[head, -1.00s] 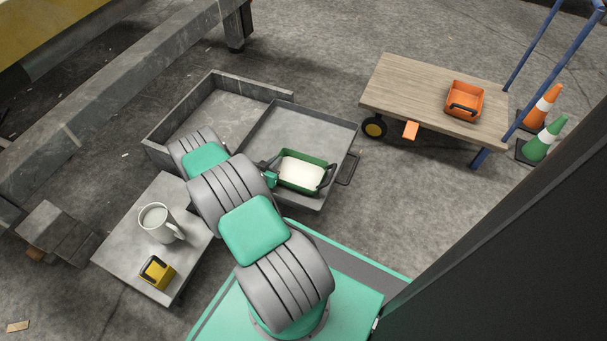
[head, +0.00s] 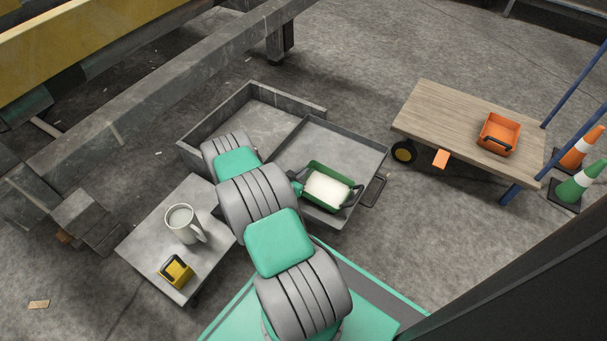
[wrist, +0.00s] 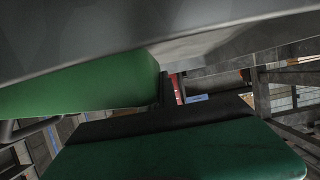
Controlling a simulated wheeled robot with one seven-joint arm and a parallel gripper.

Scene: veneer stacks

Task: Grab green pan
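The green pan (head: 344,173) lies in the grey tray (head: 288,160), near its front right side. It is a rectangular green vessel with a pale white filling (head: 326,190) and dark handles at its ends. The dark end of my gripper (head: 297,187) is at the pan's left end, mostly hidden behind my own arm. In the wrist view a green wall (wrist: 85,85), seemingly the pan's, fills the upper left close to the camera. Both fingertips are not clearly visible, so I cannot tell whether they are open or closed.
A deeper grey bin (head: 262,105) adjoins the tray. A low table (head: 150,244) at left holds a white mug (head: 181,223) and a yellow-black item (head: 175,272). A wooden cart (head: 440,112) bears an orange pan (head: 499,135). Two cones stand at right; floor lies between.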

